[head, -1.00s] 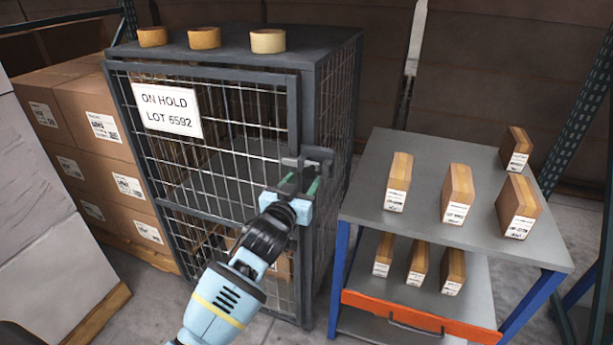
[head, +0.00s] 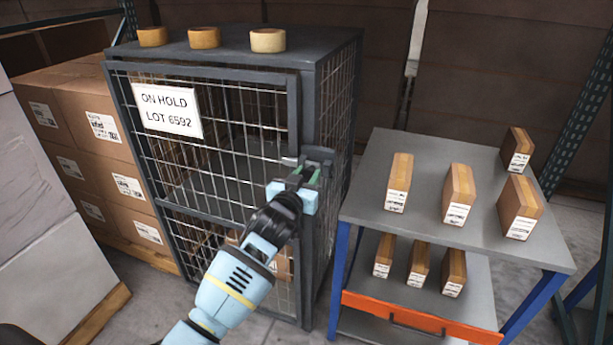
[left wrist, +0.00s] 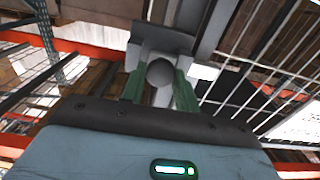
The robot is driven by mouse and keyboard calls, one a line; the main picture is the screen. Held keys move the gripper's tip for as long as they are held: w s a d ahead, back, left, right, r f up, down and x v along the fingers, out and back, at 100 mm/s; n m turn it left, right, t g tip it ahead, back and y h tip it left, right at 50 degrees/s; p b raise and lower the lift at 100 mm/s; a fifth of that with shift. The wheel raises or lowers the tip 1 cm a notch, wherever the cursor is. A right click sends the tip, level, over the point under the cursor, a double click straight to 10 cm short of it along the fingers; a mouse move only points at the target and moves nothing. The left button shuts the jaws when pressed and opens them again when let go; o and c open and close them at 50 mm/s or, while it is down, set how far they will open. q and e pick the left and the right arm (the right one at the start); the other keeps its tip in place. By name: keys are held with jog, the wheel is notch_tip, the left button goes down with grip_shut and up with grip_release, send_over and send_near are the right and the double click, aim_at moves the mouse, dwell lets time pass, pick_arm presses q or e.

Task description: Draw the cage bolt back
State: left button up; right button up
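The cage bolt (head: 291,161) is a grey bar in a dark bracket (head: 318,156) on the right edge of the cage door (head: 205,72). The door sits flush in its frame. My left gripper (head: 304,177) is at the bolt from the front and below, its green fingers close together. In the left wrist view, the fingers lie on both sides of the bolt's round grey knob (left wrist: 160,72) and appear to touch it. The bar behind the knob is partly hidden. My right gripper is not in view.
A grey table (head: 425,215) with several labelled boxes stands close on the right. Tape rolls (head: 268,40) sit on the cage top. A sign reading ON HOLD LOT 6592 (head: 168,110) hangs on the mesh. Cartons (head: 100,130) are stacked at left.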

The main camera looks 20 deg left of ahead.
pick_arm(q)
grip_shut()
jog(key=d, duration=0.5)
jog(key=shift+s+b, duration=0.15)
jog(key=shift+b, duration=0.15)
jog(key=o, duration=0.6)
grip_release()
jog(key=shift+o, duration=1.2)
jog(key=shift+d, duration=0.1)
